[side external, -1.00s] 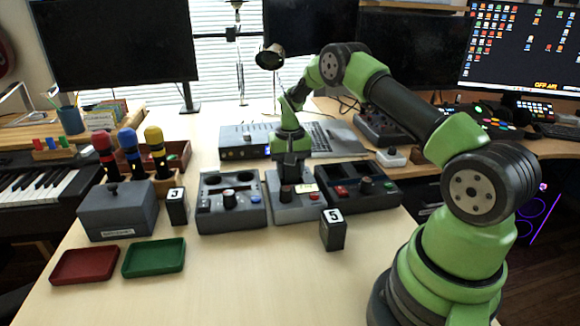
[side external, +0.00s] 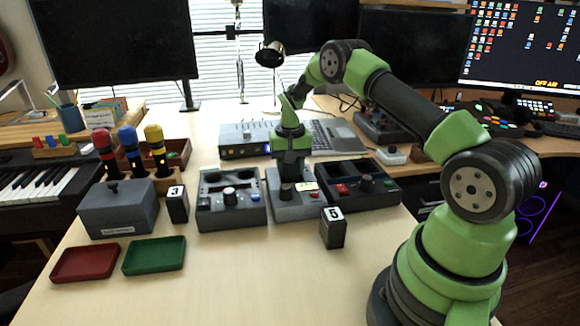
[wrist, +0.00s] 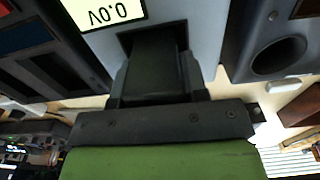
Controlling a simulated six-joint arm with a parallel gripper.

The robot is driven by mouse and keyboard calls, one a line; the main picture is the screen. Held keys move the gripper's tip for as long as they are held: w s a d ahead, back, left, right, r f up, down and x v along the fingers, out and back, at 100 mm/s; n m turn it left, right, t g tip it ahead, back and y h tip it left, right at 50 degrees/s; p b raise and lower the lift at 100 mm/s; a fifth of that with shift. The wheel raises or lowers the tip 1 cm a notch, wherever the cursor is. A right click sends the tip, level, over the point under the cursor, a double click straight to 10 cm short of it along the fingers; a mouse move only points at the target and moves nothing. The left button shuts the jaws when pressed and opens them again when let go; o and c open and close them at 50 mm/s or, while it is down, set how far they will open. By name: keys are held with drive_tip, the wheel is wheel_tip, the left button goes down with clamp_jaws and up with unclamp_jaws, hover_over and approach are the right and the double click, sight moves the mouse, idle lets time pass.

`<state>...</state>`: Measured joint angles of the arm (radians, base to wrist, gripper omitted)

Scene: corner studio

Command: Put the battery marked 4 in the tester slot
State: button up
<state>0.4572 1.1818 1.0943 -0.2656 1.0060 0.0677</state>
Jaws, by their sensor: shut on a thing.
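The tester (side external: 300,208) is the grey middle unit on the desk; its display (wrist: 103,10) reads 0.0V, upside down in the wrist view. My gripper (side external: 289,175) points down at the tester's back part. It is shut on a dark battery (wrist: 153,62), which sits at the slot opening in the wrist view. The held battery's number is hidden, and I cannot tell how deep it sits. A black battery marked 3 (side external: 177,204) stands left of the units. A black battery marked 5 (side external: 333,229) stands in front of the tester.
Dark control units stand left (side external: 231,212) and right (side external: 370,197) of the tester. A grey lidded box (side external: 117,212), a red tray (side external: 84,263) and a green tray (side external: 153,256) are at the left. The front desk is clear.

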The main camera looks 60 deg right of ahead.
drive_tip(key=shift+s+f, duration=0.1)
idle(0.5)
drive_tip(key=shift+r, duration=0.6)
drive_tip(key=shift+f, duration=0.8)
idle(0.8)
drive_tip(key=shift+r, duration=0.2)
drive_tip(key=shift+r, duration=0.65)
idle(0.4)
drive_tip(key=shift+f, duration=0.8)
